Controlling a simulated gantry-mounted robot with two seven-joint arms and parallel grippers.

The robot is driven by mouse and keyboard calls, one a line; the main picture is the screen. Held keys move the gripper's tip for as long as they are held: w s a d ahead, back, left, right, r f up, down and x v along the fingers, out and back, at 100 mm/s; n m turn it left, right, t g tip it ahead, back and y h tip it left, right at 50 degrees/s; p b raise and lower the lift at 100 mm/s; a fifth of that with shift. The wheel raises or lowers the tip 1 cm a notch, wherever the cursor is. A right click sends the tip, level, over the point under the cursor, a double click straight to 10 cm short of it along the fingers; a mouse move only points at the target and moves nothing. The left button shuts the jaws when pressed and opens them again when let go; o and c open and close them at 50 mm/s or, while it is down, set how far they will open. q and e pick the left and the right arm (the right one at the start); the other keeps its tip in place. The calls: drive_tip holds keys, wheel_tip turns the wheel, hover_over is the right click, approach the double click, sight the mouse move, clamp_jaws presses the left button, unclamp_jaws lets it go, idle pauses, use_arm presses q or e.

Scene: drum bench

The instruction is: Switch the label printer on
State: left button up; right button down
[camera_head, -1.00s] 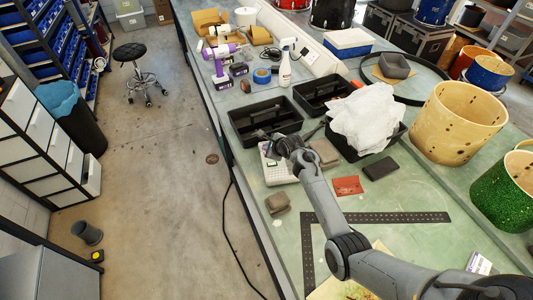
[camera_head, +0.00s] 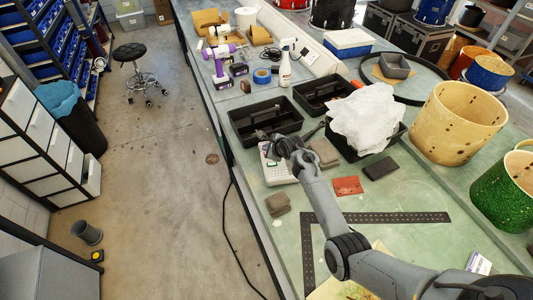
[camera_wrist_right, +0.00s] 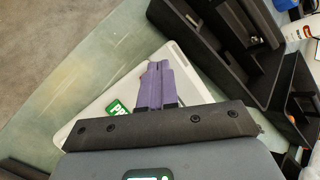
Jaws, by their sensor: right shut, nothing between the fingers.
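The label printer (camera_head: 279,176) is a white, flat device on the green bench, partly hidden under my right gripper. In the right wrist view the white body (camera_wrist_right: 90,126) shows behind the fingers, with a green label with white letters (camera_wrist_right: 117,110) beside them. My right gripper (camera_head: 268,140) is over the printer's far part. Its purple fingers (camera_wrist_right: 158,72) are together with nothing between them. I cannot tell whether the fingertips touch the printer. No switch can be made out. My left gripper is not in view.
Black open trays (camera_head: 265,121) stand just beyond the printer, and a black bin with white crumpled plastic (camera_head: 366,118) is to its right. Brown blocks (camera_head: 278,204), a red pad (camera_head: 347,186) and a black steel square (camera_head: 390,218) lie nearer. The bench's left edge is close.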

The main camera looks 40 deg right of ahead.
drive_tip(key=shift+f, duration=0.3)
drive_tip(key=shift+f, duration=0.15)
idle(0.5)
drive_tip(key=shift+f, duration=0.25)
idle(0.4)
drive_tip(key=shift+r, duration=0.15)
drive_tip(key=shift+r+p, duration=0.7)
drive_tip(key=shift+p, duration=0.35)
